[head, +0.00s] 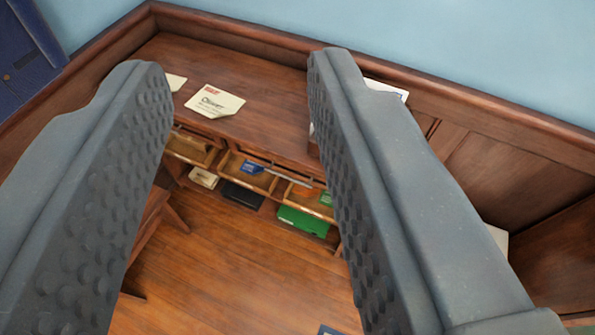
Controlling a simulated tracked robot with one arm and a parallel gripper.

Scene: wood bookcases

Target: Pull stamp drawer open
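A row of small wooden drawers or compartments sits under a brown wood top, seen between my fingers and well beyond them. The left one (190,148) shows a bare inside. The middle one (262,181) holds a small blue item (251,167). The right one (308,197) holds a small green item and is partly hidden by my right finger. Their insides show, but I cannot tell which is the stamp drawer. My gripper (236,62) is open, with two large grey ridged fingers wide apart and nothing between them. It appears apart from the drawers.
Below the drawers are a cream box (204,178), a black item (242,195) and a green box (303,221). A printed paper (214,101) lies on the wood top. Wood panelling stands at the right, a dark blue door-like panel (25,58) at upper left. The wood floor (235,275) looks mostly clear.

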